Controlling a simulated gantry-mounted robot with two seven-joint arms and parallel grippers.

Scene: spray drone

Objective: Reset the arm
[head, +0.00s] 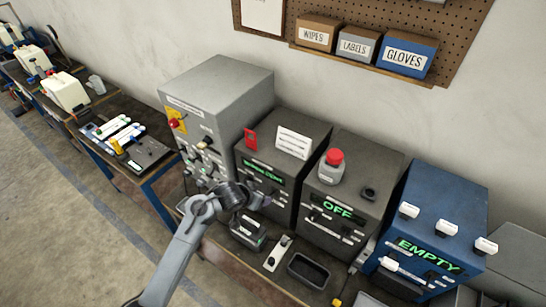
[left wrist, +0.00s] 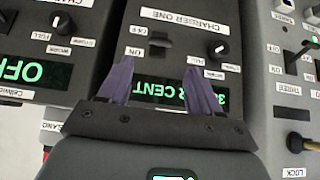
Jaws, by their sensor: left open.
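My left arm comes in from the bottom left of the head view. Its gripper (head: 243,196) is in front of the dark charger (head: 283,148), near the lower edge of its green display. In the left wrist view my left gripper (left wrist: 160,75) is open and empty, with two purple fingers apart. The fingers are over the charger one panel (left wrist: 180,45), partly covering its green "per cent" display (left wrist: 155,88). A small switch (left wrist: 160,45) and a black knob (left wrist: 216,49) show beyond the fingertips. I cannot tell whether the fingers touch the panel. My right gripper is not in view.
A tall grey cabinet (head: 222,88) with a red button stands left of the charger. To its right are a dark unit reading OFF (head: 338,209) and a blue unit reading EMPTY (head: 425,247). A black tray (head: 308,271) and small devices are on the bench in front.

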